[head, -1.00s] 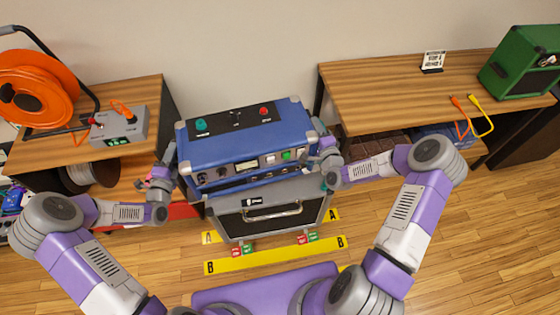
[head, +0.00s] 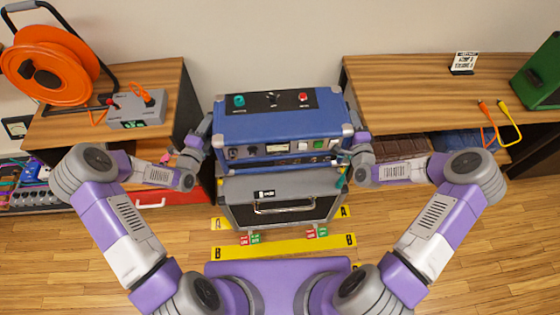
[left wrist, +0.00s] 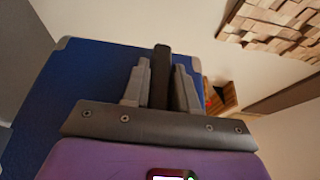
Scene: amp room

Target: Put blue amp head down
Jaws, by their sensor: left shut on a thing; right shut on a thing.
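The blue amp head (head: 280,127) has grey corners, knobs and lit switches on its front, and buttons on top. It is between my two grippers, over a dark cabinet (head: 270,210) with a silver handle. A lower blue strip shows under its front; I cannot tell whether it rests on anything. My left gripper (head: 205,140) is at its left side. In the left wrist view, the fingers (left wrist: 160,85) are closed on a black handle on the blue side (left wrist: 85,85). My right gripper (head: 352,148) is shut at its right side, its fingertips mostly hidden.
A left wooden shelf (head: 60,130) bears an orange cable reel (head: 50,65) and a grey box (head: 137,110). A right shelf (head: 410,85) holds a small sign (head: 464,63), cables and a green amp (head: 540,80). Yellow tape (head: 285,246) marks the floor before the cabinet.

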